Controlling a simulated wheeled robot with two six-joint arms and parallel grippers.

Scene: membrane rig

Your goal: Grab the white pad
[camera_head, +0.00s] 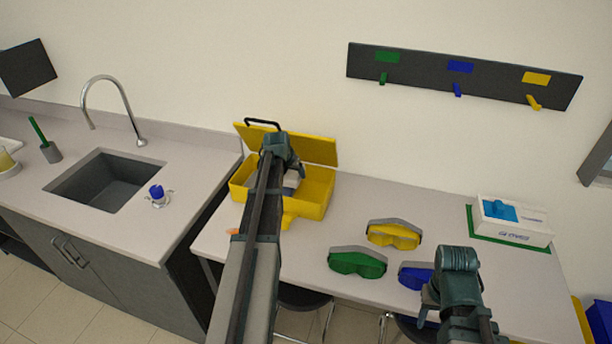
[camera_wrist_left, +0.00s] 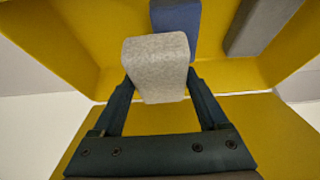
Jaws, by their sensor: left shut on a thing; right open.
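The white pad (camera_wrist_left: 157,68), a pale speckled block, is between the two fingers of my left gripper (camera_wrist_left: 162,92) in the left wrist view. That gripper is shut on it. In the head view my left gripper (camera_head: 284,165) reaches into the open yellow box (camera_head: 316,205), and its own arm hides much of the box's inside. The white pad is hard to make out there. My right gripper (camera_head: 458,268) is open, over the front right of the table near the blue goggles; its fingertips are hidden.
A blue block (camera_wrist_left: 177,18) and a grey block (camera_wrist_left: 262,25) lie in the box. The box lid (camera_head: 316,148) stands open behind. Green goggles (camera_head: 357,262), yellow goggles (camera_head: 394,235) and blue goggles (camera_head: 412,275) lie on the table. A white carton (camera_head: 515,222) stands at right.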

